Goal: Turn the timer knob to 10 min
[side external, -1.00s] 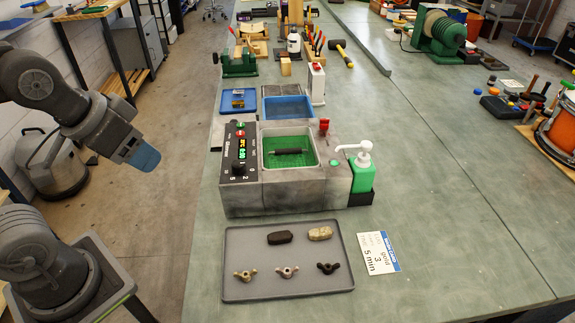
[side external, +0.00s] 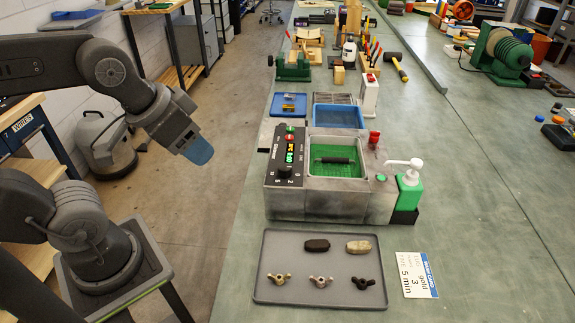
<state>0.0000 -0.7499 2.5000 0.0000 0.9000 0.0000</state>
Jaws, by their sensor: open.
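The timer knob (side external: 284,172) is a small black knob at the near end of the black control panel (side external: 273,165), on the left of the grey bench unit (side external: 320,205). Small white numbers surround it; I cannot tell where it points. Green and orange digits (side external: 290,150) glow above it, too small to read surely. My gripper (side external: 199,151), with blue fingertips, is in the air left of the unit, clear of the knob and touching nothing. It is open and empty. The gap between its fingers is hard to see from here.
A green basin (side external: 338,146) holds a dark bar. A green pump bottle (side external: 409,190) stands right of the unit. A grey tray (side external: 320,291) with wing nuts and two lumps lies in front. A card (side external: 415,275) reads "gold", "3", "5 min". A blue tray (side external: 338,116) sits behind.

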